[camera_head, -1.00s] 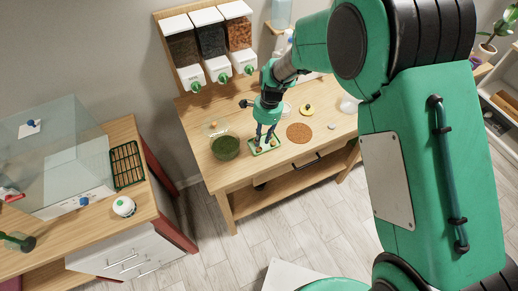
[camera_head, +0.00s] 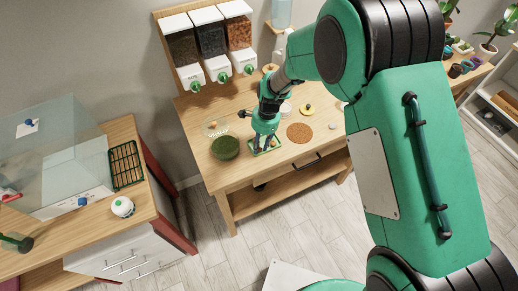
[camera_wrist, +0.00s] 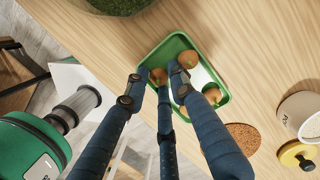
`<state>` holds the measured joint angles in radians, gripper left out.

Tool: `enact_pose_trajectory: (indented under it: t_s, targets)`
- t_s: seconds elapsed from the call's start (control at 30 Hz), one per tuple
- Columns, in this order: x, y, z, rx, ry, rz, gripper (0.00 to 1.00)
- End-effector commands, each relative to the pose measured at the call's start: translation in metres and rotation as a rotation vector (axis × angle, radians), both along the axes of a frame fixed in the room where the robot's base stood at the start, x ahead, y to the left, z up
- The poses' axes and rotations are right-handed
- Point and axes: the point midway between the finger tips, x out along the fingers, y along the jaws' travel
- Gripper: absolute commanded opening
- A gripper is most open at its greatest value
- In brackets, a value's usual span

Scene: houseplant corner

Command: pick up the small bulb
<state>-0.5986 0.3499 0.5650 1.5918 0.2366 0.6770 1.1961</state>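A green-rimmed tray (camera_wrist: 222,78) lies on the wooden table, with three brown bulbs in the wrist view. The small bulb (camera_wrist: 158,75) is near the tray's left edge. A larger bulb (camera_wrist: 190,59) is at the far side and another bulb (camera_wrist: 212,95) at the right. My gripper (camera_wrist: 157,84) has its dark blue fingers spread over the tray, with the small bulb between the tips; I cannot tell whether any finger touches it. In the head view my gripper (camera_head: 262,146) points down at the tray (camera_head: 276,148), partly hiding it.
A bowl of green material (camera_head: 225,147) stands left of the tray. A round brown mat (camera_head: 299,132) and a yellow-lidded item (camera_head: 307,109) are to the right. A pot (camera_wrist: 298,110) shows at the right in the wrist view. Three dispensers (camera_head: 208,45) hang behind the table.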

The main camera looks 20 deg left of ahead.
Motion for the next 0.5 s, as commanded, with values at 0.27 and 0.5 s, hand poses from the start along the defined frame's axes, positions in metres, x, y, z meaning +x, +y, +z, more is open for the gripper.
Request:
enact_pose_trajectory:
  t_s: [0.27, 0.5]
  targets:
    - [0.0001, -0.0002, -0.0001, 0.000, 0.000, 0.000, 0.20]
    - [0.0002, -0.0002, 0.0001, 0.000, 0.000, 0.000, 0.24]
